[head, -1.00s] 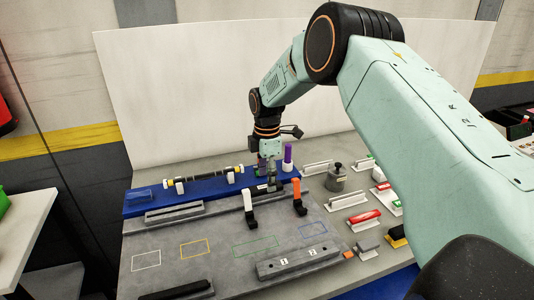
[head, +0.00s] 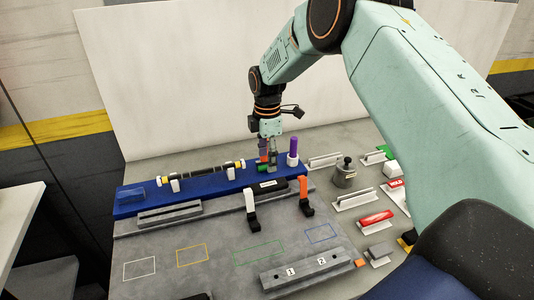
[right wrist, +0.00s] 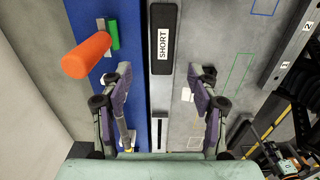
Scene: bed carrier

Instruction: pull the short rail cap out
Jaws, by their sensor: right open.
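The short rail cap (right wrist: 164,38) is a black strip with a white label reading SHORT, seen in the right wrist view. It lies on the grey rail (right wrist: 161,100). In the head view the black cap (head: 268,186) lies at the back of the grey fixture, between a white and an orange upright. My right gripper (head: 267,166) hangs above and behind it in the head view. In the right wrist view my right gripper (right wrist: 164,76) is open and empty, one finger on each side of the rail line, with the cap ahead of the fingertips. My left gripper is out of view.
An orange cylinder (right wrist: 87,55) and a green piece (right wrist: 114,34) stand close to one finger. A purple cylinder (head: 293,148) stands right of the gripper. The white upright (head: 249,200) and orange upright (head: 304,188) flank the cap.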

